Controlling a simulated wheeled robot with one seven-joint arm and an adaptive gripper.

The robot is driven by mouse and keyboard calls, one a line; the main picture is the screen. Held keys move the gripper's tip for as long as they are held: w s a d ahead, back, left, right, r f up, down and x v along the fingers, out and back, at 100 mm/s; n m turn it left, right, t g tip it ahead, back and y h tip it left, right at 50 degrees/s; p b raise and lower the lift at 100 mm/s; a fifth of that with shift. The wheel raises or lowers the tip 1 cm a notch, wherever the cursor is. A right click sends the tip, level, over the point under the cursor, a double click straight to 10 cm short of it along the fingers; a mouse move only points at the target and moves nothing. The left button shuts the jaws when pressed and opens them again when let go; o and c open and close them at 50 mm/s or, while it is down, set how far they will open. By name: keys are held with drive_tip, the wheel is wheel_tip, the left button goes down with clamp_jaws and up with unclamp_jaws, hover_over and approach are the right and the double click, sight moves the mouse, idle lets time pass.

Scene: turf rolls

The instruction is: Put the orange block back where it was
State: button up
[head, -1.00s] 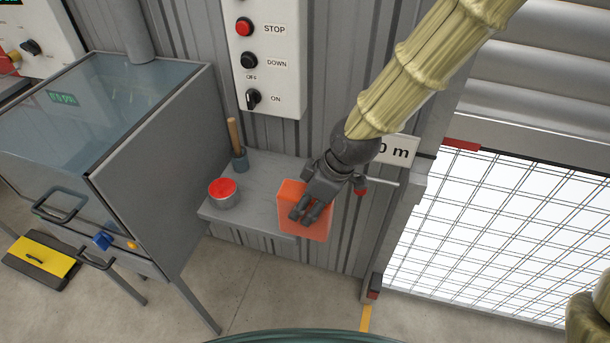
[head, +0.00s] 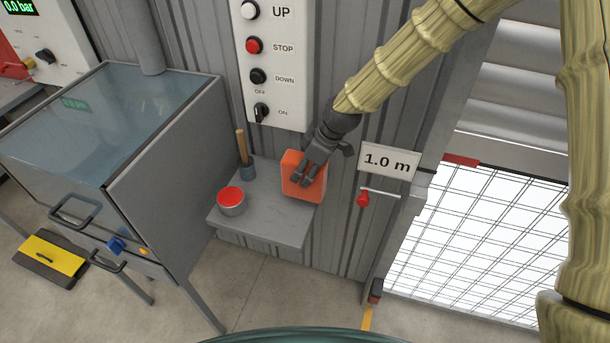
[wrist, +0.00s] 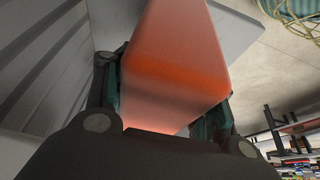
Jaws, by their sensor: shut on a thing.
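The orange block (head: 292,180) is upright at the right, back part of the small grey wall shelf (head: 262,222). My gripper (head: 308,175) is shut on the block from its upper right side. In the wrist view the block (wrist: 175,65) fills the space between the two fingers of my gripper (wrist: 163,105). I cannot tell whether the block's bottom touches the shelf or is a little above it.
A cup with red contents (head: 231,201) and a wooden-handled tool in a grey holder (head: 246,165) are on the shelf's left. A control panel (head: 280,70) is above. A 1.0 m sign (head: 388,162) and red-knobbed lever (head: 364,199) are to the right.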

drive_tip(key=shift+f+p, duration=0.75)
drive_tip(key=shift+f, duration=1)
drive_tip(key=o, duration=1.2)
drive_tip(key=shift+f, duration=0.1)
drive_tip(key=shift+b+v, duration=1.35)
drive_tip(key=shift+v, duration=4.7)
